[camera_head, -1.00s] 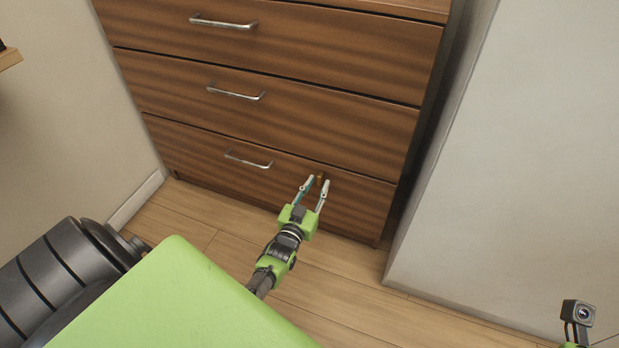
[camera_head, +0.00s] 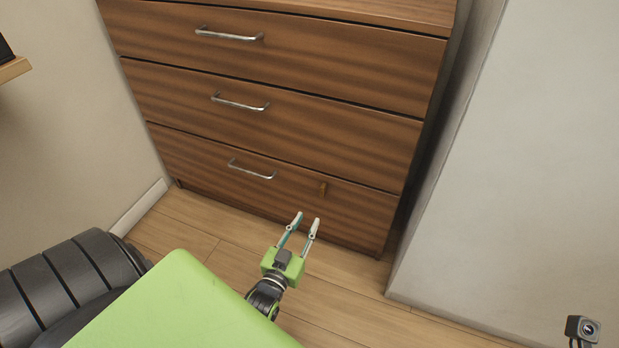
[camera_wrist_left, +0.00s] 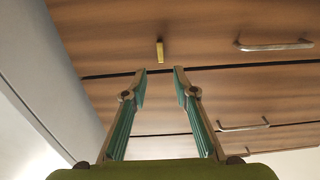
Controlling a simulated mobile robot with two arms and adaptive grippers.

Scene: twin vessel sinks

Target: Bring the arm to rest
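My left gripper (camera_head: 307,218) is in front of the lower part of the wooden chest of drawers (camera_head: 262,70). Its two teal-padded fingers are apart, with nothing between them. A small brass-brown piece (camera_head: 323,189) sits upright on the bottom drawer front, to the right of the handle. In the left wrist view the piece (camera_wrist_left: 159,52) shows past the open fingertips (camera_wrist_left: 159,71), with a gap between. My right gripper is not in view.
The bottom drawer's metal handle (camera_head: 252,170) is left of the piece. All the drawers look shut. A pale wall block (camera_head: 520,160) stands on the right. Bare wooden floor (camera_head: 350,295) lies below the chest. A shelf edge (camera_head: 14,69) shows at far left.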

